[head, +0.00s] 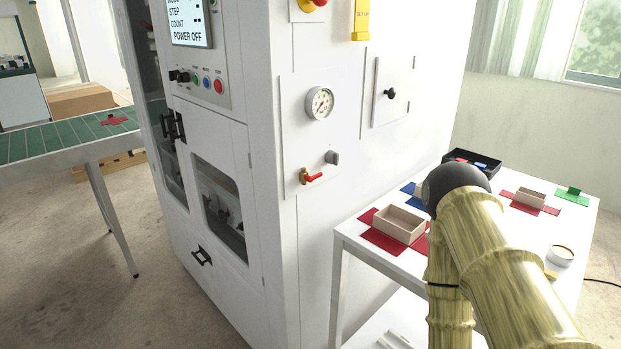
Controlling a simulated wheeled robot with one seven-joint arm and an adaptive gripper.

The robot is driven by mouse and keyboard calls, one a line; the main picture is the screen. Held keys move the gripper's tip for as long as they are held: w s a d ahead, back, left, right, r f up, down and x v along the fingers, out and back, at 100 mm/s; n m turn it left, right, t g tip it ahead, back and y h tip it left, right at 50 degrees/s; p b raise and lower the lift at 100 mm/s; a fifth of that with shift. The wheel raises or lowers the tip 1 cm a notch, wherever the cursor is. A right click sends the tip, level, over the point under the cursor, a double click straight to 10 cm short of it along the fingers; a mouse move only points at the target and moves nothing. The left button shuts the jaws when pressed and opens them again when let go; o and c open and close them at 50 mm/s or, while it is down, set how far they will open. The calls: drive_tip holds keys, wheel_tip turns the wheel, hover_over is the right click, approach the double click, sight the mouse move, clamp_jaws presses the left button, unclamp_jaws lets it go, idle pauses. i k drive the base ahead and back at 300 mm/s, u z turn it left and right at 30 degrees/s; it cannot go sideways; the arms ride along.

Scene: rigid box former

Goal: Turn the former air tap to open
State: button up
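The former (222,133) is a tall white machine with a screen reading POWER OFF. Its air tap (311,177) has a red handle on a brass body and sits low on the side panel, below a round pressure gauge (320,103). The red handle lies roughly level, pointing to the right. A grey knob (332,157) is just above and to the right of the tap. My arm, in a yellowish sleeve, rises at the lower right, well apart from the tap. My gripper is not visible in this view.
A white table (350,236) at right holds beige boxes (399,224), coloured flat blanks and a black tray (471,163). It stands close to the machine, right of the tap. A green conveyor (62,135) is at left. Floor in front is clear.

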sight(308, 177)
drive_tip(key=u, duration=1.5)
drive_tip(key=k, duration=0.75)
drive_tip(key=z, duration=0.65)
